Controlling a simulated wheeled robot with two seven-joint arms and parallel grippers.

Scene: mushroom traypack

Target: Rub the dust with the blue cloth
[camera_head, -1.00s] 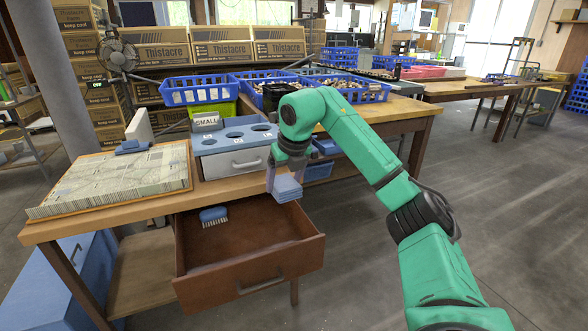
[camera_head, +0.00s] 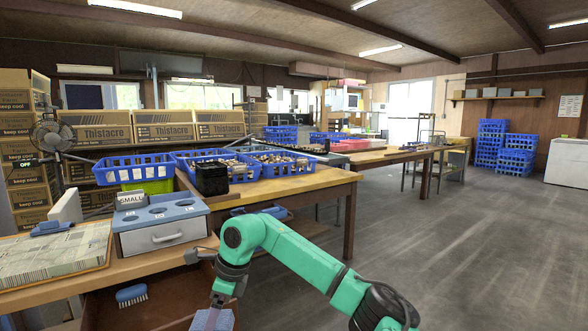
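My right gripper (camera_head: 221,297) comes in from the right at the bottom edge of the head view. It is shut on the blue cloth (camera_head: 212,320), which is partly cut off by the frame's lower edge. The cloth hangs in front of the near table, beside the open brown drawer (camera_head: 100,312). A blue brush (camera_head: 131,295) lies in the drawer. I cannot make out any dust. My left gripper is not in view.
A blue-topped box with round holes (camera_head: 160,218) stands on the near table, beside a patterned board (camera_head: 60,257). Blue crates (camera_head: 135,168) and a black container (camera_head: 211,178) stand behind. The floor at right (camera_head: 470,230) is clear.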

